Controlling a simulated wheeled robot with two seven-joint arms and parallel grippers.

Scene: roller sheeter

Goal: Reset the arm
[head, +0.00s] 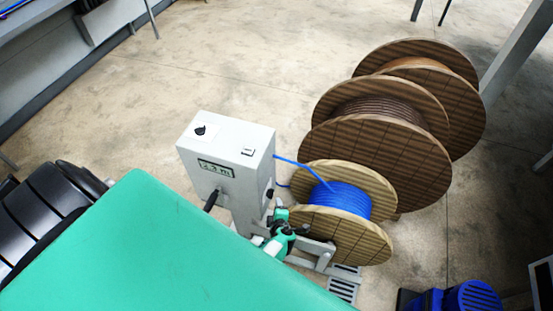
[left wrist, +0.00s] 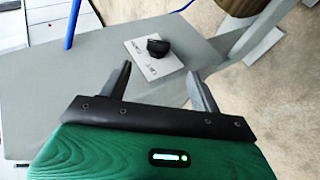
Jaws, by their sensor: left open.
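My left gripper (left wrist: 160,83) is open and empty in the left wrist view. Its two grey fingers stand apart over a grey panel (left wrist: 75,105). A black knob (left wrist: 157,46) on a white label marked CUT sits beyond the fingertips, clear of them. In the head view a grey control box (head: 224,151) carries a black knob (head: 200,131) on a white plate, a display (head: 215,169) and a black handle (head: 211,200). No right gripper can be made out.
Blue cable (head: 302,166) runs from the box to a wooden reel of blue cable (head: 347,199). Large brown reels (head: 378,160) stand behind it. Open concrete floor (head: 220,60) lies beyond the box.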

